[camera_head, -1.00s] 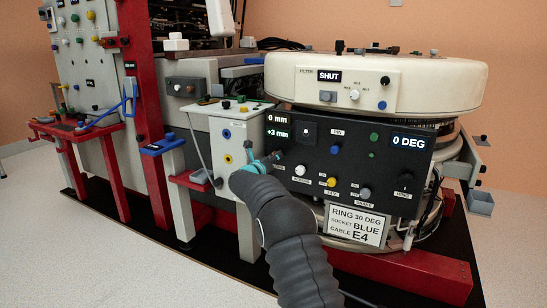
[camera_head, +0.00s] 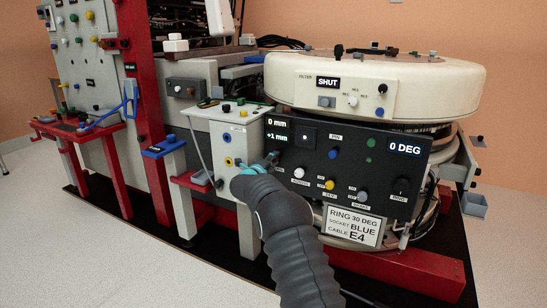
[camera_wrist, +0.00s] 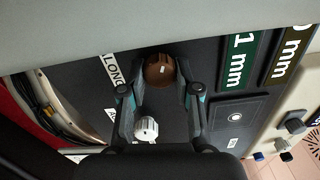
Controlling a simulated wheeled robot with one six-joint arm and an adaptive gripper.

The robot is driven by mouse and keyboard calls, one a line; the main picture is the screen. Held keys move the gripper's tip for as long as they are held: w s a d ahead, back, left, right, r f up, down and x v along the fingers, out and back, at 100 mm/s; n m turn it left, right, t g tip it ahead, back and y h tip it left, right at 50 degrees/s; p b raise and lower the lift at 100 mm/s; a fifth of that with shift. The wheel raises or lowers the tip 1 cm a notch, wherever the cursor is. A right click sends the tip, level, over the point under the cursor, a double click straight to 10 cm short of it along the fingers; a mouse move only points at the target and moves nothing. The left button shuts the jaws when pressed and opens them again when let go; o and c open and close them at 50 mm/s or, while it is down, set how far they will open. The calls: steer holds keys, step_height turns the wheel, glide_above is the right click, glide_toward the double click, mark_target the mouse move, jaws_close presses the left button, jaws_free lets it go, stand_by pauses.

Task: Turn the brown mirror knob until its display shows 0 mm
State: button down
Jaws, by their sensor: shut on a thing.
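The brown mirror knob (camera_wrist: 160,71) is on the dark panel (camera_head: 340,158), and it has a small white mark. In the wrist view my gripper (camera_wrist: 163,80) has one finger on each side of the knob and is shut on it. In the head view my gripper (camera_head: 270,160) reaches the panel's left edge, and its fingers hide the knob. A green-lit display (camera_head: 277,137) reads +1 mm. It also shows in the wrist view (camera_wrist: 237,60), next to the knob. Above it in the head view, another display (camera_head: 276,123) reads 0 mm.
A white knob (camera_wrist: 146,128) sits close to my fingers in the wrist view. Several other knobs and buttons stand out from the panel, including a blue one (camera_head: 333,153). A pale box with coloured sockets (camera_head: 228,137) is just left of the panel.

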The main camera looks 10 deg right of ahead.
steer(key=shift+n+p, duration=0.6)
steer(key=shift+n, duration=0.6)
steer(key=c, duration=0.8)
jaws_free()
steer(key=shift+a, duration=0.1)
steer(key=v, duration=1.2)
